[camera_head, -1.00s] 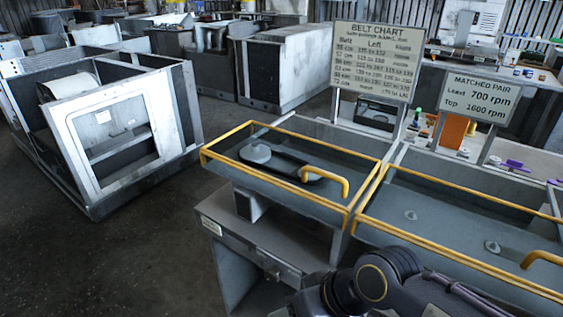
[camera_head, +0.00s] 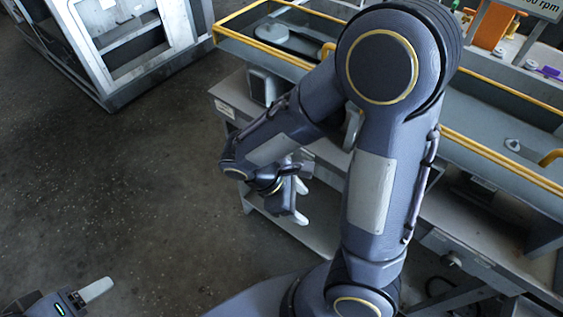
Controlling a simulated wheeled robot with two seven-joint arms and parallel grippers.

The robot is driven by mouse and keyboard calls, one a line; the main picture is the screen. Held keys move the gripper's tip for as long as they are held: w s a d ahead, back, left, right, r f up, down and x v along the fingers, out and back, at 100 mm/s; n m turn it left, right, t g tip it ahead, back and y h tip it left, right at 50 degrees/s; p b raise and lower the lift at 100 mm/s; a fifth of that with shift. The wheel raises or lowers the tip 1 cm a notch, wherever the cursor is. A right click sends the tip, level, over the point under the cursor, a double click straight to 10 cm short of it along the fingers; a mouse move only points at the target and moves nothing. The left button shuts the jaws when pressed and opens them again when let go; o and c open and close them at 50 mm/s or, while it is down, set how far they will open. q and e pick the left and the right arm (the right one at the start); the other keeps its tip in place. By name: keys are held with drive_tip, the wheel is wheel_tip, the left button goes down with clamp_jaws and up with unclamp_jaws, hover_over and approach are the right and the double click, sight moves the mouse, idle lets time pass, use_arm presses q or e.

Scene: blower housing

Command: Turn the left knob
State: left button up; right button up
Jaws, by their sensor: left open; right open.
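Two yellow-edged blower housings stand side by side. The left housing (camera_head: 235,43) has a pale pulley (camera_head: 272,32) inside; the right housing (camera_head: 480,110) is partly behind my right arm. A round knob (camera_head: 452,260) sits on the front below the right housing. The left knob is not visible; my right arm and gripper cover that part of the left front. My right gripper (camera_head: 302,202) is open and empty, two pale fingers apart, in front of the left bench. My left gripper (camera_head: 95,292) is at the bottom left over the floor, only partly in frame, open, apart from everything.
A white-framed cabinet (camera_head: 110,75) stands at the upper left. A lower shelf (camera_head: 325,232) lies under the left bench. An orange block (camera_head: 490,25) and a sign (camera_head: 540,8) are at the upper right. The floor at left is clear.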

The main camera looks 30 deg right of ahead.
drive_tip(key=w+a+f+n+t+h+b, duration=0.15)
drive_tip(key=w+a+n+t+h, duration=0.25)
drive_tip(key=w+n+t+h, duration=0.7)
drive_tip(key=w+d+n+p, duration=0.1)
drive_tip(key=w+d, duration=0.1)
drive_tip(key=d, duration=0.5)
drive_tip(key=shift+f+n+g, duration=0.3)
drive_tip(key=shift+f+g, duration=0.1)
drive_tip(key=shift+c, duration=0.2)
